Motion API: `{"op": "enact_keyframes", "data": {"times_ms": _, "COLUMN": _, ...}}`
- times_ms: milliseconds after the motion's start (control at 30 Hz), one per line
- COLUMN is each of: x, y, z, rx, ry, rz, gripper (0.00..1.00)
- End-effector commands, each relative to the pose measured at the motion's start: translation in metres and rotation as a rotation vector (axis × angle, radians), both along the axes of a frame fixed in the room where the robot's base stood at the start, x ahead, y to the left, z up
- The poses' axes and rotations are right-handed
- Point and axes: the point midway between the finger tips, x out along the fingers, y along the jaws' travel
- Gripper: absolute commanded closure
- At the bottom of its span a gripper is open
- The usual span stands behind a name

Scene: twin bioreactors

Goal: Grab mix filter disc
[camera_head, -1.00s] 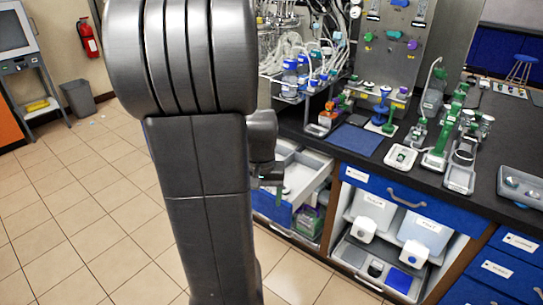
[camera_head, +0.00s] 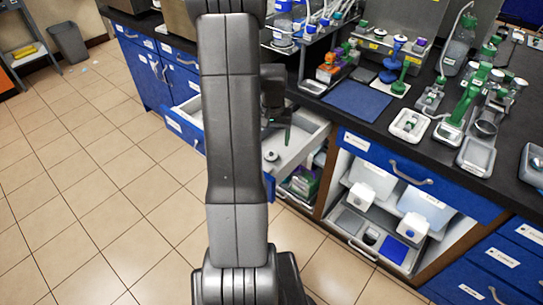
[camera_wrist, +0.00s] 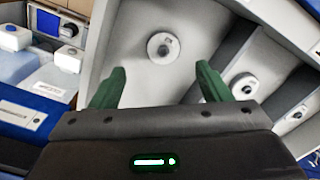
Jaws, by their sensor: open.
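Three pale discs with dark centres lie in an open drawer in the wrist view: one disc (camera_wrist: 163,47) alone in a wide compartment, another disc (camera_wrist: 245,86) in the neighbouring compartment, and a third disc (camera_wrist: 295,115) further right. I cannot read which is the mix filter disc. My gripper (camera_wrist: 159,80) is open and empty, its two green fingers apart. The first disc appears just beyond and between the fingertips, not touching them. In the head view, my gripper (camera_head: 286,136) hangs over the drawer, and a pale disc (camera_head: 270,155) lies at its lower left.
Grey dividers (camera_wrist: 236,52) separate the drawer's compartments. The open drawer (camera_head: 309,148) juts out below the black counter, which holds a blue mat (camera_head: 357,101) and several instruments. An open cabinet with white containers (camera_head: 371,183) stands to the right.

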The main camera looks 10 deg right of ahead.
Motion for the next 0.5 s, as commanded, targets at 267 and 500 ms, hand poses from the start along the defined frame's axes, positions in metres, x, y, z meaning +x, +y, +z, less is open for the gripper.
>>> {"op": "enact_keyframes", "data": {"times_ms": 267, "x": 0.000, "y": 0.002, "z": -0.022, "rx": 0.000, "ry": 0.001, "rz": 0.001, "gripper": 0.30}}
{"op": "enact_keyframes", "data": {"times_ms": 500, "x": 0.000, "y": 0.005, "z": -0.056, "rx": 0.000, "ry": 0.001, "rz": 0.001, "gripper": 0.30}}
